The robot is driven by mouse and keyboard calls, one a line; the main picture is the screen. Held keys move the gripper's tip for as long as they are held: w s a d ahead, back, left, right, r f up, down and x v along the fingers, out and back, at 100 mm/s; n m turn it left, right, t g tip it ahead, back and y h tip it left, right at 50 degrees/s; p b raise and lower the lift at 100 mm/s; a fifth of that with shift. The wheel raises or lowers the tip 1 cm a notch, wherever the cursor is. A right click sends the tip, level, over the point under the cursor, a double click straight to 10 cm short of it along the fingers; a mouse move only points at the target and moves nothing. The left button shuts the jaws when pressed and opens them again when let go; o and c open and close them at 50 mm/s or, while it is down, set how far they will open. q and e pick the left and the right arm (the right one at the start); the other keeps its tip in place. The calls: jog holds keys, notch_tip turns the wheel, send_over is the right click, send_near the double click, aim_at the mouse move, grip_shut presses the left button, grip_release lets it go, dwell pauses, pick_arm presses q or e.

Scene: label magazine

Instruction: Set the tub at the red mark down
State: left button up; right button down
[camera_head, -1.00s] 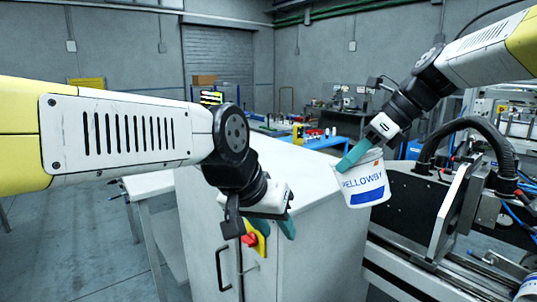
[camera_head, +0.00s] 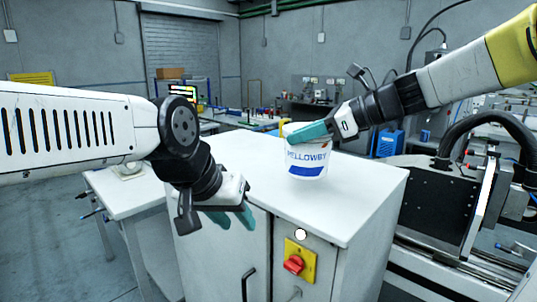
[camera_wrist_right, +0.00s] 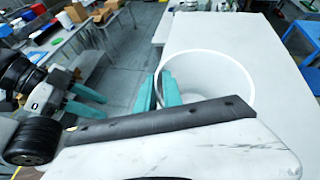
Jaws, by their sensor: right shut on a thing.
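The white tub (camera_head: 307,163) with blue "YELLOWBY" lettering is upright over the white cabinet top (camera_head: 345,205). I cannot tell whether its base touches the surface. My right gripper (camera_head: 308,133) is shut on the tub's rim, coming from the right. In the right wrist view the teal fingers (camera_wrist_right: 158,92) pinch the near-left wall of the open, empty-looking tub (camera_wrist_right: 208,52). My left gripper (camera_head: 232,215) hangs empty at the cabinet's front left, its teal fingers apart. It also shows in the right wrist view (camera_wrist_right: 90,100). I see no red mark on the cabinet top.
The cabinet front carries a red knob on a yellow plate (camera_head: 300,260) and a dark handle (camera_head: 249,283). A lower white table (camera_head: 125,195) stands to the left. Machinery with a black hose (camera_head: 455,135) stands at the right. The cabinet top around the tub is clear.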

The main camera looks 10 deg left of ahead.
jog(key=w+a+f, duration=0.5)
jog(key=w+a, duration=0.4)
jog(key=w, duration=0.4)
jog(key=shift+a, duration=0.1)
jog(key=c, duration=1.5)
grip_release()
jog(key=shift+o, duration=0.2)
